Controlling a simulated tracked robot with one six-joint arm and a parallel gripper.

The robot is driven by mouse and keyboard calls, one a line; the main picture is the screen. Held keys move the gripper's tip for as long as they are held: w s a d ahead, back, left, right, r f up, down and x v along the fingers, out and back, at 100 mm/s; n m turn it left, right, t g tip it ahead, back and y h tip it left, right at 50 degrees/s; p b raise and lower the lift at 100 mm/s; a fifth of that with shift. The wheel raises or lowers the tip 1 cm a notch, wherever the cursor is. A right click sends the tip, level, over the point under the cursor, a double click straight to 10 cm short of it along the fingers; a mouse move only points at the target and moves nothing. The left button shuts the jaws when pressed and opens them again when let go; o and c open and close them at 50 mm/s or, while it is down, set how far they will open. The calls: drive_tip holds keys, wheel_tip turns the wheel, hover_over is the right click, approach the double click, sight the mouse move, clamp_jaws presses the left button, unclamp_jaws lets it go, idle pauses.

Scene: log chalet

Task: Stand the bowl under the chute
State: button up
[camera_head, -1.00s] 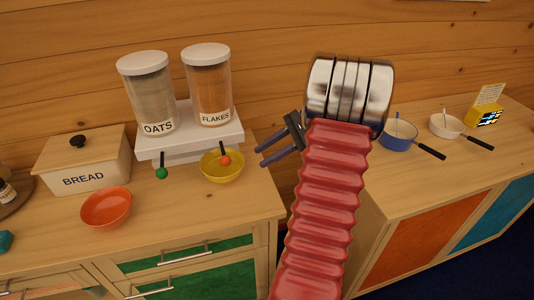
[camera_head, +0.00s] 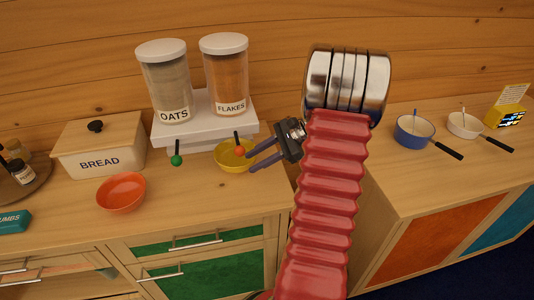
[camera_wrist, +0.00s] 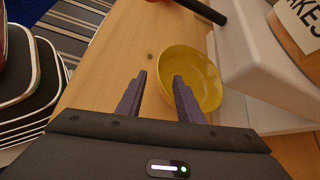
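A yellow bowl (camera_head: 226,164) stands upright on the counter, in front of the FLAKES side of the white dispenser (camera_head: 203,130) and below its orange-knobbed lever (camera_head: 239,150). It also shows in the wrist view (camera_wrist: 205,82). An orange bowl (camera_head: 121,194) stands farther left, in front of the bread box. My gripper (camera_head: 251,161) is open and empty at the yellow bowl's right side. In the wrist view, the near rim appears between its parted fingertips (camera_wrist: 159,76); I cannot tell whether they touch. The chute openings are hidden.
A green-knobbed lever (camera_head: 176,160) sticks out under the OATS jar (camera_head: 164,82). A bread box (camera_head: 98,150) stands left. A blue pan (camera_head: 414,132) and a white pan (camera_head: 464,125) stand on the right counter. The counter front between the bowls is clear.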

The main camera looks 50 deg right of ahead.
sight(249, 164)
drive_tip(key=shift+x, duration=2.35)
drive_tip(key=shift+c, duration=0.2)
clamp_jaws()
